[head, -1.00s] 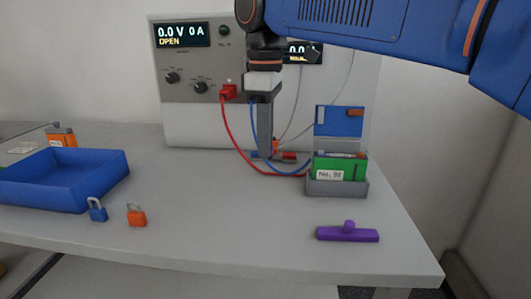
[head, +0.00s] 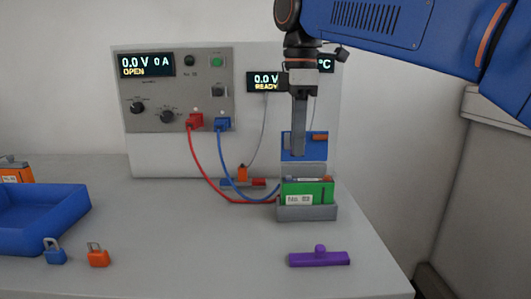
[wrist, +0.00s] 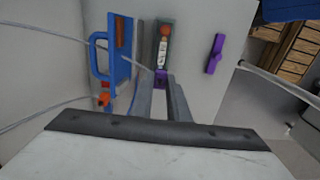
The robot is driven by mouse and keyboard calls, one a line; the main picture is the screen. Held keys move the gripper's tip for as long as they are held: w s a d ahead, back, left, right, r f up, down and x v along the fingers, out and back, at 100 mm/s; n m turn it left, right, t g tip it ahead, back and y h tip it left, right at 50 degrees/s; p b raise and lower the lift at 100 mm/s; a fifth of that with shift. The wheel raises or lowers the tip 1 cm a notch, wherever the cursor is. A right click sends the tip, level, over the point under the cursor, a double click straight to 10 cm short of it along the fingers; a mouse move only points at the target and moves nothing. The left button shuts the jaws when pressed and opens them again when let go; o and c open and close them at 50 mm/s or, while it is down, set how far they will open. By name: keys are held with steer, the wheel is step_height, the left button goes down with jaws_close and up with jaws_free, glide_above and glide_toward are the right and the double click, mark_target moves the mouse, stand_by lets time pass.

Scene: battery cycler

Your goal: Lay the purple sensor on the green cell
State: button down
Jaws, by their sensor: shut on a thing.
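The green cell (head: 320,192) sits upright in a grey holder (head: 307,214) with a raised blue flap (head: 292,140) behind it. My gripper (head: 298,155) points straight down above the cell, apart from it. In the wrist view its fingers (wrist: 161,84) are shut on the small purple sensor (wrist: 161,77), with a thin cable running in from the left. The sensor cannot be made out in the head view. Beyond the fingertips the wrist view shows a narrow grey top with a white label and an orange knob.
A purple bar with a knob (head: 319,259) lies in front of the holder. Red (head: 208,175) and blue (head: 226,172) leads run from the cycler (head: 180,90) toward the holder. An orange piece (head: 242,173) stands by them. A blue bin (head: 40,220) and two small padlocks are at left.

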steer(key=d, duration=0.2)
glide_above(308, 179)
steer(key=shift+f, duration=2.35)
steer(key=shift+f, duration=0.6)
steer(key=c, duration=1.6)
jaws_free()
